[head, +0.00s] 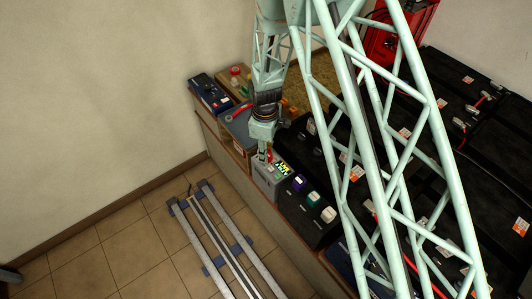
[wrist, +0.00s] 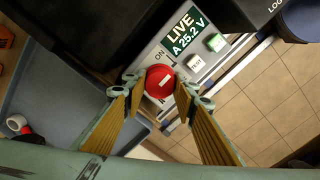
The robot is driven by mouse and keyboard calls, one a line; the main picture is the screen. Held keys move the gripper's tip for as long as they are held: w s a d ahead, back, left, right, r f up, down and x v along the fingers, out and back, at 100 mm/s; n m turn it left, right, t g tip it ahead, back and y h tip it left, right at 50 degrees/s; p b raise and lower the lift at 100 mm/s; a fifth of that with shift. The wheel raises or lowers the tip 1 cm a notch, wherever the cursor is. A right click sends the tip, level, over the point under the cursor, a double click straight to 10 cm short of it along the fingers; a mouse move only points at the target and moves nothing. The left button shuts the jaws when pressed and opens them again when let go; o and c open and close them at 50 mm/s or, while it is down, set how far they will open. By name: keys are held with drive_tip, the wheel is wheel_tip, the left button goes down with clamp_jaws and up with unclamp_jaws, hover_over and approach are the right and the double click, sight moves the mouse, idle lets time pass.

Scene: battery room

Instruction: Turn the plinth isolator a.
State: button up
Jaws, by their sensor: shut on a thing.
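The plinth isolator a is a round red knob (wrist: 160,76) on a light grey panel (wrist: 170,42) in the wrist view. The word ON is printed beside it, and a green display (wrist: 187,30) reads LIVE A 25.2 V. The knob carries a small pale mark whose exact pointing I cannot tell. My gripper (wrist: 159,94) has one finger on each side of the knob and is shut on it. In the head view my gripper (head: 263,153) reaches down to the grey plinth (head: 266,181) at the bench's front edge; the knob is mostly hidden there.
Large black batteries (head: 490,170) fill the right. Floor rails (head: 205,240) lie in front.

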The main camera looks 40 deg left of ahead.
idle(0.3)
drive_tip(key=o, duration=0.8)
drive_tip(key=shift+o, duration=0.2)
wheel_tip(320, 180, up, 12)
drive_tip(key=shift+s, duration=0.2)
idle(0.4)
idle(0.3)
drive_tip(key=shift+w+d, duration=0.1)
drive_tip(key=shift+d, duration=0.05)
